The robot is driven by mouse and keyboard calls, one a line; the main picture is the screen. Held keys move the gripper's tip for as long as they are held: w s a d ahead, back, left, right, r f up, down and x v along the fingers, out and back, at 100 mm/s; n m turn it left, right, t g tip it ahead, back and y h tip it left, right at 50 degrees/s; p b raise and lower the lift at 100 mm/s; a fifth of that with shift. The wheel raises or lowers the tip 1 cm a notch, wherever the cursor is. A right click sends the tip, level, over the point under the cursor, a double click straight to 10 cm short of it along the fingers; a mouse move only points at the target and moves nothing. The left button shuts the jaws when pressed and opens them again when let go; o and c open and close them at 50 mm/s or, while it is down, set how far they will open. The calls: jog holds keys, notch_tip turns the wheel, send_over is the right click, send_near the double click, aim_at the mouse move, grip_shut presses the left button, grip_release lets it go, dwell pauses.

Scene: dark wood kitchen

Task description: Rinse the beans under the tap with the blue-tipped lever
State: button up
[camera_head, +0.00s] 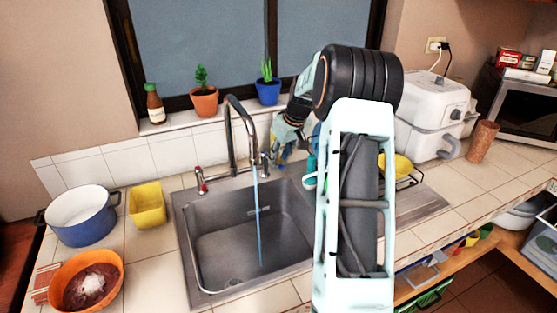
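The beans (88,285) are a dark red heap with a white patch on top, in an orange bowl (115,262) on the counter at the lower left. The tap (231,140) stands behind the steel sink (215,225), and a bluish stream of water (257,215) falls from it into the basin. A red-tipped lever (200,179) is on the tap's left and the right lever (264,160) is beside my gripper (280,152). My gripper is just right of that lever; its fingers are small and partly unclear, so contact and opening cannot be told.
A blue pot (82,222) and yellow container (147,208) stand left of the sink. Potted plants and a sauce bottle (155,107) line the sill. My arm hides the sink's right side. A rack with a yellow dish and a white appliance (432,105) are to the right.

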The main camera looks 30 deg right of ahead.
jog(key=v, duration=1)
jog(key=shift+r, duration=0.15)
jog(key=shift+o, duration=0.2)
jog(key=shift+s, duration=0.1)
